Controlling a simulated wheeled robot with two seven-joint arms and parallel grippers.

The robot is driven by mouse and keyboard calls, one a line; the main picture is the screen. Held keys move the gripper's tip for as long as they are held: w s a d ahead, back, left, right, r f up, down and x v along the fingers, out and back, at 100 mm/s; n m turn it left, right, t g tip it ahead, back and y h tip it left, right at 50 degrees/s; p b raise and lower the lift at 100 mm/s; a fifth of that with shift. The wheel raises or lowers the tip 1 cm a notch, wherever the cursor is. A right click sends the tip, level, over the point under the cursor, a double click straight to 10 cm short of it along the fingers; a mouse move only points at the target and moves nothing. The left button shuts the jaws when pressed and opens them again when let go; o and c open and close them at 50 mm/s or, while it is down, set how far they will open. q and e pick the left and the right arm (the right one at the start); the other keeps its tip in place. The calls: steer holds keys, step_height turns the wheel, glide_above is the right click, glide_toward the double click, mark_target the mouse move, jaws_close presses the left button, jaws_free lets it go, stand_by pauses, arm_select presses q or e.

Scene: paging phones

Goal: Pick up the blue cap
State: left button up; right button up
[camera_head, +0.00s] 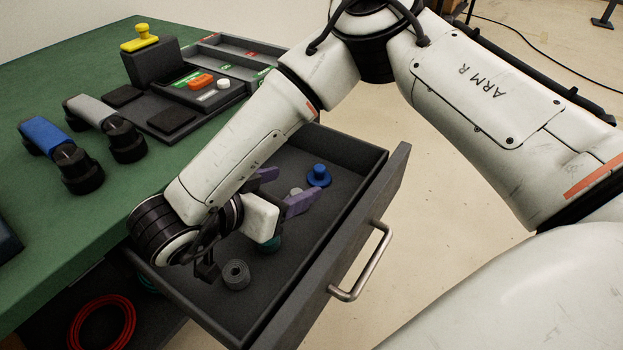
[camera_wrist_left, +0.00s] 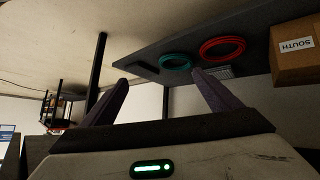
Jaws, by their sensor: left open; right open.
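The blue cap (camera_head: 319,176) lies on the floor of the open dark drawer (camera_head: 350,215), near its far end. My right gripper (camera_head: 284,188) reaches down into the drawer with its purple fingers spread. The fingers point toward the cap but look apart from it, and nothing shows between them except a small grey piece (camera_head: 296,191) behind. My left gripper (camera_wrist_left: 160,78) is open and empty in the left wrist view. It is out of the head view, and the blue cap is not visible in the left wrist view.
A grey ribbed ring (camera_head: 236,274) and a partly hidden teal piece (camera_head: 271,244) are also in the drawer. The drawer's metal handle (camera_head: 362,262) sticks out in front. Red coil (camera_head: 100,322) lies below.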

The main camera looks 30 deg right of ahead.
mark_target(316, 174)
steer(key=b+x, duration=0.1)
steer(key=x, duration=0.3)
steer(key=shift+w+d+f, duration=0.1)
steer(key=shift+d+f, duration=0.05)
steer(key=shift+f, duration=0.25)
steer(key=shift+w+d+f, duration=0.2)
steer(key=shift+d+f, duration=0.05)
steer(key=shift+d, duration=0.25)
steer(key=b+x, duration=0.1)
steer(key=x, duration=0.2)
steer(key=shift+w+d+f+b, duration=0.15)
steer(key=shift+w+d+b, duration=0.05)
steer(key=shift+d+b, duration=0.2)
steer(key=shift+w+d, duration=0.25)
steer(key=shift+d, duration=0.05)
arm_select(q)
steer(key=shift+w+d+f+m+g+h, duration=0.3)
steer(key=shift+w+d+f+g, duration=0.4)
steer(key=shift+d+f, duration=0.3)
arm_select(e)
steer(key=c, duration=1.1)
